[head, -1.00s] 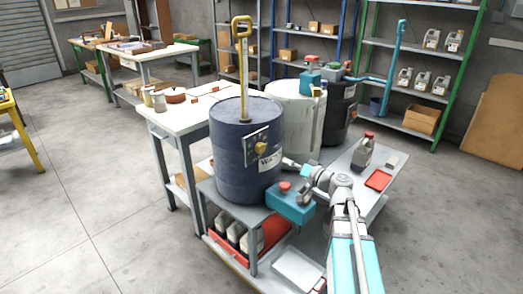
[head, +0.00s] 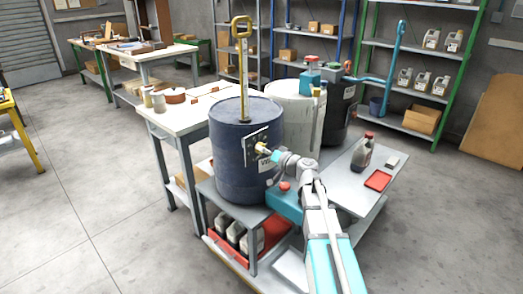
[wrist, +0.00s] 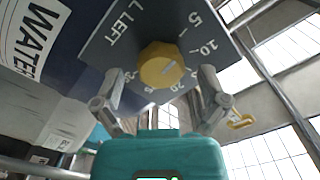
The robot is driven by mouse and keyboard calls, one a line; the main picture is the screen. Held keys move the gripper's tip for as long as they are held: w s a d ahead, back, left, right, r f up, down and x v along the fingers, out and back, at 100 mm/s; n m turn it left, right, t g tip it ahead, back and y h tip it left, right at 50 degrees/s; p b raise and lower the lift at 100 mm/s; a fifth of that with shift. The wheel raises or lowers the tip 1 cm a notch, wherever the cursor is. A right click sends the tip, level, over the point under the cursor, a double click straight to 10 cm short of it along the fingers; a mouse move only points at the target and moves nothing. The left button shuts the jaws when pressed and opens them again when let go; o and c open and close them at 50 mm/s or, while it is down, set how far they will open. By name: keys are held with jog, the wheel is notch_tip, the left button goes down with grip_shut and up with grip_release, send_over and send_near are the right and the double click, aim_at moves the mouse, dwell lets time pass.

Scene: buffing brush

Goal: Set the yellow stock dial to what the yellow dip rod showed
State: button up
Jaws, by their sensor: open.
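The yellow dial (wrist: 161,65) sits on a dark plate (wrist: 112,35) marked "L LEFT" with numbers including 5 and 10. A pale line shows on its knob; its exact reading is unclear. The plate is on the side of a dark blue drum (head: 232,165) labelled "WATER". My gripper (wrist: 160,84) is open, its fingers on either side of the knob; contact is not clear. In the head view my gripper (head: 266,150) is at the dial and partly hides it. The yellow dip rod (head: 243,75) stands upright in the drum top, its loop handle high above.
A white drum (head: 292,108) and a dark drum (head: 338,118) stand behind. A dark bottle (head: 364,150) and a red tray (head: 378,180) are on the grey bench at right. Bottles sit in a red crate (head: 273,232) below. The floor at left is open.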

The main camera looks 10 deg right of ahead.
jog(key=shift+w+a, duration=0.45)
jog(key=shift+w, duration=0.1)
jog(key=c, duration=1.1)
jog(key=shift+c, duration=0.2)
jog(key=shift+m, duration=0.5)
jog(key=m, duration=0.3)
jog(key=shift+m, duration=2)
